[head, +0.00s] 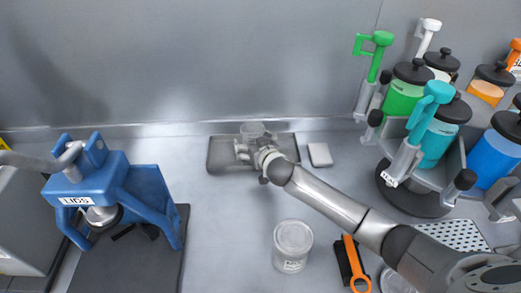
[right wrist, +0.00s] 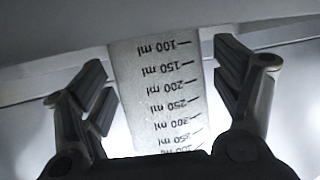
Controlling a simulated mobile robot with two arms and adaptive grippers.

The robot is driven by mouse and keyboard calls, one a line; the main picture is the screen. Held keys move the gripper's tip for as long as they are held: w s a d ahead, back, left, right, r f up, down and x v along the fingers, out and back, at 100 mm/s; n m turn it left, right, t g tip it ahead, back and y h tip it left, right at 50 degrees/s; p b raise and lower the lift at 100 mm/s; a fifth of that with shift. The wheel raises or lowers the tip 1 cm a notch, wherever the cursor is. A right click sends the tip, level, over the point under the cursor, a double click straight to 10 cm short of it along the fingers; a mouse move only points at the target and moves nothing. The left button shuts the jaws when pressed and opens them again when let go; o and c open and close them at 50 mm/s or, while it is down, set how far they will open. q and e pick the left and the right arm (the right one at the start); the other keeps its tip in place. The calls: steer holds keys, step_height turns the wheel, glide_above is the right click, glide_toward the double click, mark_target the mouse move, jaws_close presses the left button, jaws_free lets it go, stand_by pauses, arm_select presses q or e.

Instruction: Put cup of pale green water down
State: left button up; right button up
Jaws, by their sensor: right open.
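The cup (head: 252,130) stands on the grey tray (head: 225,163) at the back middle of the bench in the head view. It is small and clear there, and I cannot make out the green of its water. In the right wrist view the cup (right wrist: 160,90) shows its printed millilitre marks, upside down in the picture. My right gripper (head: 250,152) reaches the tray from the right. Its fingers (right wrist: 160,95) are open, one on each side of the cup, with gaps between them and its wall. My left gripper is not in view.
A blue lid press (head: 112,190) stands at the left. A clear jar (head: 293,245) stands at the front middle, beside an orange-handled tool (head: 354,262). A carousel of coloured canisters (head: 425,195) fills the right. A small grey block (head: 320,155) lies right of the tray.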

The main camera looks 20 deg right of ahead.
steer(key=b+v, duration=0.1)
steer(key=v, duration=1)
steer(key=shift+s, duration=0.2)
